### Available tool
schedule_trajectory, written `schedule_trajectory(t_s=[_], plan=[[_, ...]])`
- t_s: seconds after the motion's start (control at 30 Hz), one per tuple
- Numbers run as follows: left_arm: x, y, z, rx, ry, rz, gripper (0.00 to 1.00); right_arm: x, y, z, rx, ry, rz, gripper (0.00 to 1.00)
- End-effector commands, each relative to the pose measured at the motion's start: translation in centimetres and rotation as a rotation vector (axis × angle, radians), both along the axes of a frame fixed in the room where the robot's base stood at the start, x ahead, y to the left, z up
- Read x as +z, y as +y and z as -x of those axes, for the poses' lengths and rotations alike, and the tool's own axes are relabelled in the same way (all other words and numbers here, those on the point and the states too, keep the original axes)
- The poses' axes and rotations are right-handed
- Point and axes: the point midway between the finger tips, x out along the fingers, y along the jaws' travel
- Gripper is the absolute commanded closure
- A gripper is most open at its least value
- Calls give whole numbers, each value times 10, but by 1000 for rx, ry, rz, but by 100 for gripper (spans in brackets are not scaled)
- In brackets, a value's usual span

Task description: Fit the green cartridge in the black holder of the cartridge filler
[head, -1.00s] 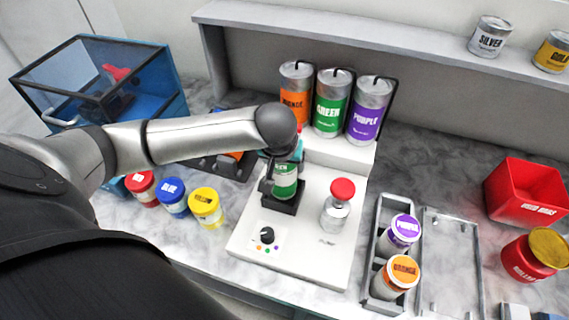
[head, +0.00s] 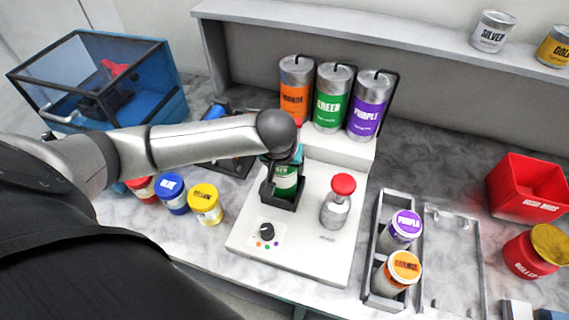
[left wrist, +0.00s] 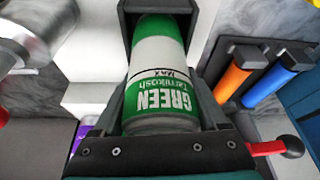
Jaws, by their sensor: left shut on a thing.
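The green cartridge (head: 286,184), with a green and white label, is upright at the black holder (head: 291,206) of the white cartridge filler (head: 315,262). Its lower end appears to be inside the holder's walls. My left gripper (head: 284,176) is shut on the cartridge from above and behind, and my wrist partly hides its top. In the left wrist view the cartridge (left wrist: 160,85) lies between my fingers, its far end inside the dark holder (left wrist: 127,18). Whether it is fully seated cannot be seen. My right gripper is not in view.
A red-topped button or plunger (head: 343,186) stands right of the holder, and a black knob (head: 267,229) in front. Orange, green and purple canisters (head: 332,98) stand behind. A tray (head: 371,262) with purple and orange jars is to the right. Blue and yellow jars (head: 205,207) stand left.

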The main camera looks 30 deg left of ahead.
Motion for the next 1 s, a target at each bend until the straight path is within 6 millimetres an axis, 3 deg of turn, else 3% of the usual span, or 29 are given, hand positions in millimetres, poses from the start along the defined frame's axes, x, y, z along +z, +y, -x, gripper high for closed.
schedule_trajectory(t_s=[0.17,0.2,0.4,0.77,1.0], plan=[[-2,0,-1,0,-2,0,100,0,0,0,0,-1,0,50],[-3,0,-1,0,-2,0,23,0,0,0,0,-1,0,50],[-2,0,-1,0,-2,0,1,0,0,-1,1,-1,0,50],[2,0,2,0,1,-1,0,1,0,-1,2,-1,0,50],[39,-6,15,-3,-2,0,0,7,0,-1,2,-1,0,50]])
